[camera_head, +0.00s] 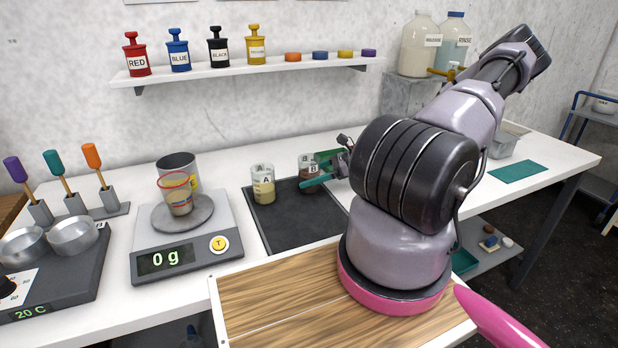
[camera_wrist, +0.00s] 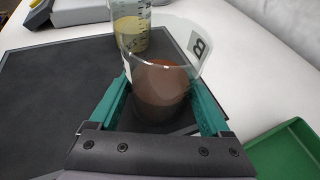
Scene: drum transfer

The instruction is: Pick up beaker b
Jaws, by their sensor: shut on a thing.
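Beaker b (camera_head: 307,175) is a clear beaker with a B label and dark brown contents. It stands at the back right of a dark mat (camera_head: 300,226). My gripper (camera_head: 327,171) reaches it from the right, its green fingers on either side. In the wrist view beaker b (camera_wrist: 160,80) sits upright between the two green fingers of my gripper (camera_wrist: 164,105), which are shut on it. I cannot tell whether its base is clear of the mat. Beaker A (camera_head: 263,186), with pale yellow contents, stands to its left, and it shows behind beaker b in the wrist view (camera_wrist: 130,35).
A scale (camera_head: 185,245) reading 0 g stands left of the mat, with a red-rimmed cup (camera_head: 177,195) on or in front of its plate. A green tray (camera_wrist: 290,155) lies at the right in the wrist view. A shelf (camera_head: 240,70) with several labelled bottles runs along the wall.

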